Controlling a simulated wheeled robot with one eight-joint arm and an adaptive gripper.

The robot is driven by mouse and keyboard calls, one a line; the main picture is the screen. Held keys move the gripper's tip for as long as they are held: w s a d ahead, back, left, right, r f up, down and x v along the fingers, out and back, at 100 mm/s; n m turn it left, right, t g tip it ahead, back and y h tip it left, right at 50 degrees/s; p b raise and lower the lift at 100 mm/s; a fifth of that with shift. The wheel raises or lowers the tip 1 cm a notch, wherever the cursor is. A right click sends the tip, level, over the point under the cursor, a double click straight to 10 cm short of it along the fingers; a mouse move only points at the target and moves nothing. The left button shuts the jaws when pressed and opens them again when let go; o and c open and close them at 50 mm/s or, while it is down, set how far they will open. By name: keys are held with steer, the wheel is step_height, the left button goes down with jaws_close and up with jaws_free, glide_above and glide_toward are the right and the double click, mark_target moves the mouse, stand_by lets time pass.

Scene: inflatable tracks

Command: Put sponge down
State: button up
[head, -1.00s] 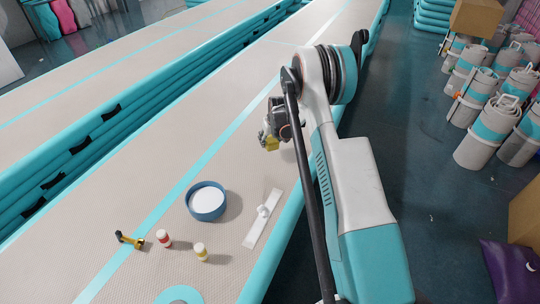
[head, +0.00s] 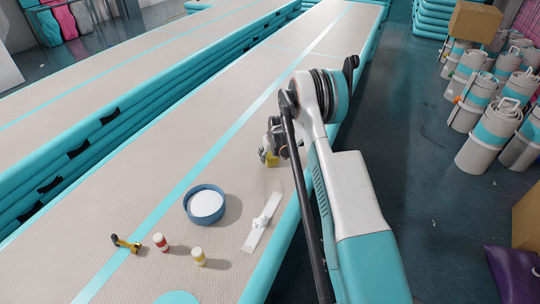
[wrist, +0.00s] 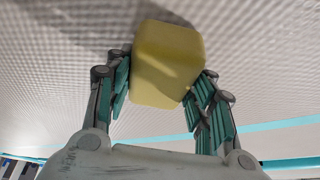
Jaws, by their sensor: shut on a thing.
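The yellow sponge (wrist: 167,62) is held between the two fingers of my gripper (wrist: 160,90) in the wrist view. In the head view the sponge (head: 272,160) is a small yellow block at the lower end of my gripper (head: 268,155), partly covered by the fingers. It is close over the beige inflatable track (head: 150,243), with its shadow beside it. I cannot tell whether it touches the surface.
On the track, nearer than the gripper, are a blue round container (head: 205,205), a white flat tool (head: 262,222), a red-labelled bottle (head: 160,242), a yellow-labelled bottle (head: 198,256) and a yellow-black tool (head: 126,243). The track is clear around the sponge.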

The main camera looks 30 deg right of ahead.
steer(key=o, duration=1)
steer(key=shift+r, duration=0.1)
steer(key=p+v, duration=0.4)
steer(key=v, duration=0.8)
steer(key=shift+r, duration=0.15)
